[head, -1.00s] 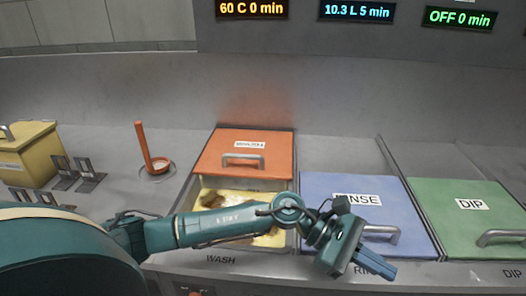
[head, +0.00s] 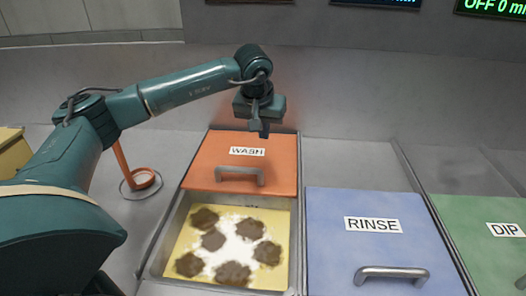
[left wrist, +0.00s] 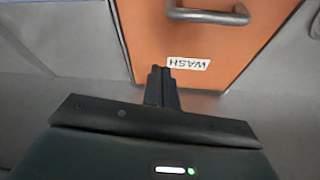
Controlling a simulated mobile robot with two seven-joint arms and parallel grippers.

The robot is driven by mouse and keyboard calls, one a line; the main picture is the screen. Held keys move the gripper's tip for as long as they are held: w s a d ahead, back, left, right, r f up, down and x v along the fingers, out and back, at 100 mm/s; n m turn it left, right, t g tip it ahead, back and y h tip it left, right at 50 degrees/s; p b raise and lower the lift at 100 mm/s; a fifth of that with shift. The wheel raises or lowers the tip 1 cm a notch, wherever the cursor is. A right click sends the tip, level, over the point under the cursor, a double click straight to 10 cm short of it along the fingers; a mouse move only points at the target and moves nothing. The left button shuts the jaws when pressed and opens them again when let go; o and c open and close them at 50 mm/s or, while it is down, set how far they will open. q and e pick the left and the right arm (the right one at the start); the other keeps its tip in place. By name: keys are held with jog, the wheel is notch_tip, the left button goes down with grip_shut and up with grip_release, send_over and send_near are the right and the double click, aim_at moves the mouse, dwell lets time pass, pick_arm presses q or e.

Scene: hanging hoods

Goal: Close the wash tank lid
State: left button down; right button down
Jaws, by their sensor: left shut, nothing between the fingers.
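The orange wash tank lid (head: 284,172), labelled WASH, is slid to the back, leaving the front of the wash tank (head: 157,262) open. Its metal handle (head: 239,175) is near the lid's front edge. Yellowish bath with white foam and several brown clumps shows inside. My left gripper (head: 264,134) is shut and empty, pointing down by the lid's back edge, behind the label. In the left wrist view the shut fingers (left wrist: 161,72) are beside the label on the lid (left wrist: 150,28), with the handle (left wrist: 207,15) farther off. I cannot tell whether the fingers touch the lid. My right gripper is out of view.
The blue RINSE lid (head: 340,250) and green DIP lid (head: 480,240) are closed to the right. An orange upright tool with a ring base (head: 143,178) stands left of the tank, near my arm. A yellow box (head: 12,165) is at the far left. The grey back wall rises behind.

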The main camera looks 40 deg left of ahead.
pick_arm(q)
jog(key=p, duration=0.1)
send_over(266, 173)
jog(key=f, duration=0.8)
jog(key=shift+w+f, duration=0.2)
jog(key=shift+f, duration=0.2)
jog(key=shift+s+f, duration=0.15)
jog(key=shift+s, duration=0.15)
jog(key=shift+s+d+f+p, duration=0.15)
jog(key=shift+s+p, duration=0.15)
jog(key=shift+s, duration=0.15)
jog(key=shift+s+d+p, duration=0.1)
jog(key=shift+s+p, duration=0.15)
jog(key=shift+s, duration=0.2)
jog(key=shift+s+d+f, duration=0.1)
jog(key=shift+s+d, duration=0.05)
jog(key=shift+s, duration=0.35)
jog(key=shift+s+d+f, duration=0.1)
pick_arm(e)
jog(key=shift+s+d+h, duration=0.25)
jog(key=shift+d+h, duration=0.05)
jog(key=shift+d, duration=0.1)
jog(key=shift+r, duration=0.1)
